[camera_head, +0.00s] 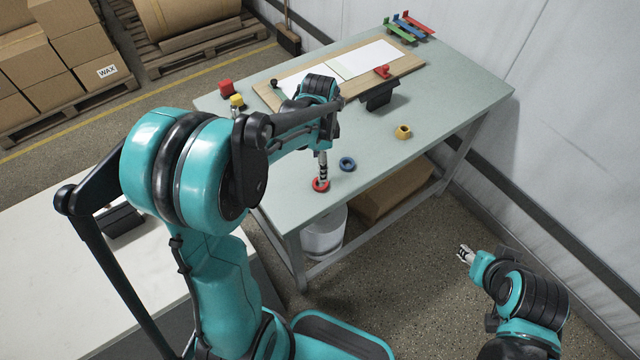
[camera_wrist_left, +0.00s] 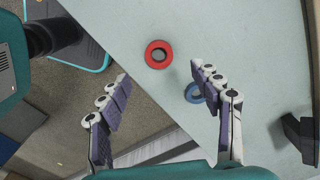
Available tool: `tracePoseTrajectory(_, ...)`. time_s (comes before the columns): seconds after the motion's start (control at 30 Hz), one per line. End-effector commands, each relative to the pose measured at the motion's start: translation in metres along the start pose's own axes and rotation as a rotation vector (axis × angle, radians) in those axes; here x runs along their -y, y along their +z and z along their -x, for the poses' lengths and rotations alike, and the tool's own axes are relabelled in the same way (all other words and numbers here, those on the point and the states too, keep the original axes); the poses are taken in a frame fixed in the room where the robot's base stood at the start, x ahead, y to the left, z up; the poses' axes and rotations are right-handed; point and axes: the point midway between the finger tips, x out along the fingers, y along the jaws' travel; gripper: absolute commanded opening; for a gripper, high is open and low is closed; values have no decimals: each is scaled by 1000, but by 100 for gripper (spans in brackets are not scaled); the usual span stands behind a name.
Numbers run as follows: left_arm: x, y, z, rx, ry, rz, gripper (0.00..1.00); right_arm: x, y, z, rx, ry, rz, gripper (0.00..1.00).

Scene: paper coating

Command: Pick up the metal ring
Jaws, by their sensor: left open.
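Three ring-shaped pieces lie on the grey-green table (camera_head: 455,100); colour alone does not tell me which is the metal one. A red ring (camera_head: 316,187) is near the front edge, with a blue ring (camera_head: 342,163) just behind it to the right. A yellow-brown ring (camera_head: 402,135) lies farther right. My left gripper (camera_head: 322,180) points down over the red ring. In the left wrist view my left gripper (camera_wrist_left: 160,78) is open and empty; the red ring (camera_wrist_left: 148,54) shows between and beyond the fingertips. One finger partly hides the blue ring (camera_wrist_left: 189,95). My right gripper (camera_head: 464,254) is off the table, lower right.
A wooden board (camera_head: 410,67) with white paper (camera_head: 375,57) lies at the back, with a black block-like tool (camera_head: 380,95) at its front edge. Red (camera_head: 226,90) and yellow (camera_head: 236,101) pieces stand at the left edge. The table's front right is clear.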

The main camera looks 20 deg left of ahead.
Motion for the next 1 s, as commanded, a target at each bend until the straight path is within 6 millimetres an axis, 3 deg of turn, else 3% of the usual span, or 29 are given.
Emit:
tracePoseTrajectory(0.43, 2, 0, -46, 9, 18, -36, 64, 0, 10, -14, 0, 0, 0, 40)
tracePoseTrajectory(0.67, -2, -1, -82, 9, 18, -35, 64, 0, 20, -28, 0, 0, 0, 40)
tracePoseTrajectory(0.93, -2, -1, -85, 9, 18, -34, 64, 0, 20, -27, 0, 0, 0, 40)
tracePoseTrajectory(1.0, -2, -1, -85, 9, 18, -34, 46, 0, 20, -27, 0, 0, 0, 40)
